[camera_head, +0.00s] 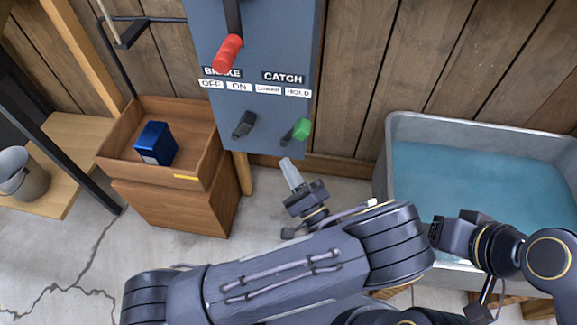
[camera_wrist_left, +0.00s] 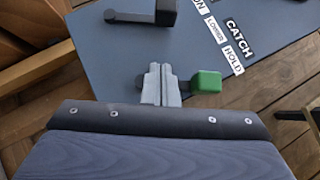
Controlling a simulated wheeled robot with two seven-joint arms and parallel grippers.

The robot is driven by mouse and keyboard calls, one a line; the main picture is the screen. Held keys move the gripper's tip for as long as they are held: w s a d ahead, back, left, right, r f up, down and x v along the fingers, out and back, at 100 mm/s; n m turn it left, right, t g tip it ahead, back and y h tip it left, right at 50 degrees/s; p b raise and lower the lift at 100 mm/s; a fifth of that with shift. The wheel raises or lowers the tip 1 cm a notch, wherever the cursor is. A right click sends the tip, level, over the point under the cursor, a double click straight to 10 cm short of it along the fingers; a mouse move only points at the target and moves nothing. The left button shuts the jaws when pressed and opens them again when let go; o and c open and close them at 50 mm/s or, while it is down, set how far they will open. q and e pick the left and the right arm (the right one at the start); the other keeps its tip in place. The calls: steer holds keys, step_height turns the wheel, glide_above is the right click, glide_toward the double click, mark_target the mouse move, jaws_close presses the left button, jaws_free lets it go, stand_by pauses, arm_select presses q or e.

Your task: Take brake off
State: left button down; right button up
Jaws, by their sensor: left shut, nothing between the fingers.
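A blue-grey panel (camera_head: 265,105) stands at the wall with BRAKE and CATCH labels. Below OFF and ON is a black-knobbed lever (camera_head: 243,124), also at the top of the left wrist view (camera_wrist_left: 155,12). Below LOWER and HOLD is a green-knobbed lever (camera_head: 301,129); its green knob (camera_wrist_left: 206,83) shows just right of my fingers in the wrist view. My left gripper (camera_head: 286,164) is shut and empty, its fingertips (camera_wrist_left: 160,68) pointing at the panel's lower edge. It is apart from the black lever. My right gripper (camera_head: 440,232) is at the right; its fingers are not clear.
A red-handled lever (camera_head: 228,53) hangs higher on the panel. A wooden box (camera_head: 118,148) with a blue block (camera_head: 155,143) stands left of the panel. A metal tub (camera_head: 383,165) of bluish water is at the right. A bucket (camera_head: 22,176) stands far left.

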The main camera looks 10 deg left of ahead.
mark_target(241, 131)
arm_select(q)
steer(key=w+a+r+p, duration=0.4)
steer(key=a, duration=0.3)
steer(key=shift+w+a+r, duration=0.15)
steer(key=shift+w+a, duration=0.05)
steer(key=shift+w, duration=0.2)
steer(key=shift+d+r, duration=0.1)
